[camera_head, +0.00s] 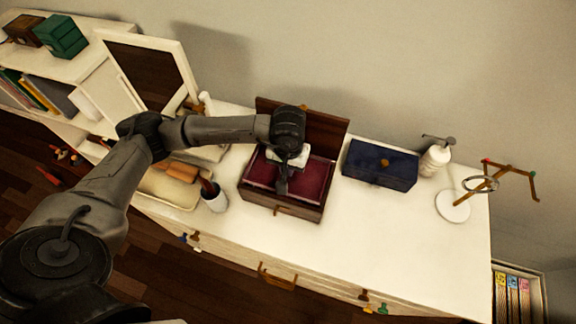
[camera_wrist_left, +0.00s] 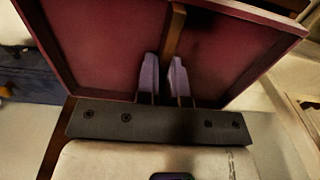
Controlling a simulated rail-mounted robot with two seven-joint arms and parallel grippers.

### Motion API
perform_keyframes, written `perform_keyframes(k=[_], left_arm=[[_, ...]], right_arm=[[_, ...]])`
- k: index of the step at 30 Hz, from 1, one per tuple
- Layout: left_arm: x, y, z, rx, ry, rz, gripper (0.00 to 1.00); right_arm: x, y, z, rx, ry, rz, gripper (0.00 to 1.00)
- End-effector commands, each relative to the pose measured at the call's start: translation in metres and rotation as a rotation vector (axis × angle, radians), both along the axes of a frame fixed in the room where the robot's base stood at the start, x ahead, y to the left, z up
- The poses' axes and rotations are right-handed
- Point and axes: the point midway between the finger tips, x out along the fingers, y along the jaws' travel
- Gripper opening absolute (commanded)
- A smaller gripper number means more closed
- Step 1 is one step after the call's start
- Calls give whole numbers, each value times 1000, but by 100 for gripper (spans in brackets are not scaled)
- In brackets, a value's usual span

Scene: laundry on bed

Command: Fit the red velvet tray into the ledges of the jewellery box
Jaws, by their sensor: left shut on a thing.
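The jewellery box (camera_head: 283,211) is dark wood and stands on the white dresser with its lid (camera_head: 325,132) raised at the back. The red velvet tray (camera_head: 311,180) lies at the box opening, with red compartments and a thin wooden rim. My left gripper (camera_head: 282,186) reaches down over the tray's middle. In the left wrist view the fingertips (camera_wrist_left: 163,80) are shut on the wooden centre divider (camera_wrist_left: 174,35) between the red compartments (camera_wrist_left: 95,45). The gripper hides part of the tray, and I cannot tell whether it rests on the ledges. My right gripper is out of view.
A dark blue box (camera_head: 380,166) stands right of the jewellery box, with a white bottle (camera_head: 434,160) and a jewellery stand (camera_head: 455,206) beyond. A white cup (camera_head: 215,200) and a padded tray (camera_head: 165,188) are on the left, near a mirror (camera_head: 150,75). The dresser's front right is clear.

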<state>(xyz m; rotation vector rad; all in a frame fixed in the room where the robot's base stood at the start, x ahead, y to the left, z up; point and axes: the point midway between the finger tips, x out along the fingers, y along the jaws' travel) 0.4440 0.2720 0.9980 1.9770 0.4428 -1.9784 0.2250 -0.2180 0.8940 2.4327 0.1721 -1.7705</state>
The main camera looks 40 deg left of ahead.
Motion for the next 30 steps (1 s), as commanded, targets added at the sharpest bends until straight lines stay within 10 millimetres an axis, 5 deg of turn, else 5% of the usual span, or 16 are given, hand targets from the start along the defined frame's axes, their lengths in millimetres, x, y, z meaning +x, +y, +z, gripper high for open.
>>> perform_keyframes(k=[30], left_arm=[[0,0,1,0,-1,1,0]], right_arm=[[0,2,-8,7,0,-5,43]])
